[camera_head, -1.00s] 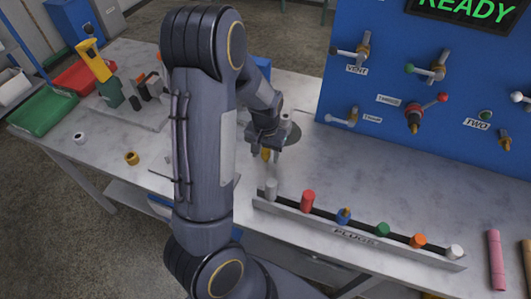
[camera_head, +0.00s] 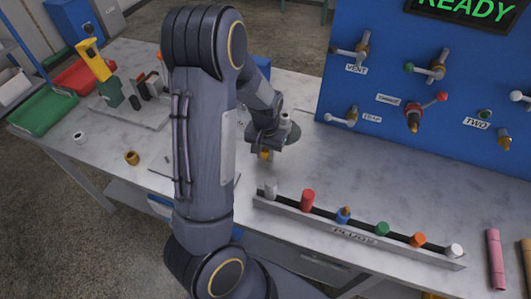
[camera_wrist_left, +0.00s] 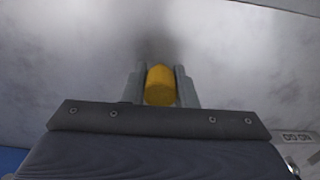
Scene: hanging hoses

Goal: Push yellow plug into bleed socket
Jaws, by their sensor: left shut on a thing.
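My left gripper (camera_head: 264,149) is shut on the yellow plug (camera_head: 265,155) and holds it over the table, behind the left end of the plug rack. In the left wrist view the yellow plug (camera_wrist_left: 160,86) sits between the two grey fingers of the left gripper (camera_wrist_left: 160,84). The blue panel (camera_head: 455,135) stands to the right with several fittings and labels. One label reads VENT (camera_head: 356,69); some others are too small to read, and I cannot tell which socket is the bleed one. My right gripper is not in view.
A plug rack (camera_head: 358,236) with several coloured plugs runs along the table's front. A grey disc-shaped base (camera_head: 288,132) is close behind the gripper. Green (camera_head: 42,113) and red (camera_head: 80,78) trays lie at the left. The table between rack and panel is clear.

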